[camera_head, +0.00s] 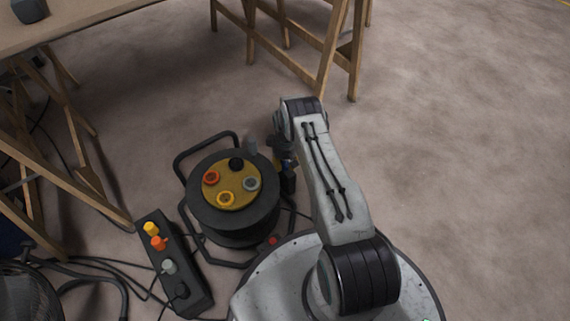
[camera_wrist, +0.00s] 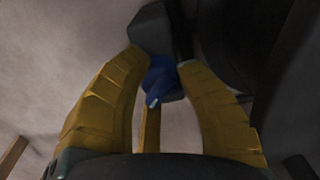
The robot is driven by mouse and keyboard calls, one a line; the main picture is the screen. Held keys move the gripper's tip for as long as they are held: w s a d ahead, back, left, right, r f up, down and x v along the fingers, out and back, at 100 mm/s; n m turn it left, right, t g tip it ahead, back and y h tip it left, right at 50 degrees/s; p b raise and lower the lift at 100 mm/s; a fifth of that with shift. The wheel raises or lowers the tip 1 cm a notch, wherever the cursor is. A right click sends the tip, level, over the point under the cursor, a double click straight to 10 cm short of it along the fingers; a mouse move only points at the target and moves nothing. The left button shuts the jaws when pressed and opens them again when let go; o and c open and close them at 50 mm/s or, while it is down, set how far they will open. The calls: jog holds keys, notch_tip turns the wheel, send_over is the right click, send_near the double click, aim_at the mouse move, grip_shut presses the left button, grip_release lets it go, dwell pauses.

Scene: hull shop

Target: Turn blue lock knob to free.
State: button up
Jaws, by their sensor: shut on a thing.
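The blue lock knob (camera_wrist: 158,82) sits between the two yellow fingers of my gripper (camera_wrist: 160,66) in the wrist view. A small pale mark shows at its lower end. The fingers are shut on the knob from either side. In the head view my gripper (camera_head: 286,165) is at the right side of the black cable reel (camera_head: 238,228), low beside its drum. My arm and the reel hide most of the knob there. I cannot tell from these frames which setting the knob points to.
The reel's gold face (camera_head: 233,181) has several coloured sockets. A dark socket strip (camera_head: 178,262) with several plugs lies to its left, with loose cables around it. Wooden trestles (camera_head: 335,50) hold a table (camera_head: 85,22) behind. The floor (camera_head: 460,150) on the right is clear.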

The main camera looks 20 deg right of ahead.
aim_at(285, 161)
jog(key=shift+f, duration=0.1)
dwell(0.3)
jog(key=o, duration=1.2)
notch_tip(285, 161, up, 12)
dwell(0.5)
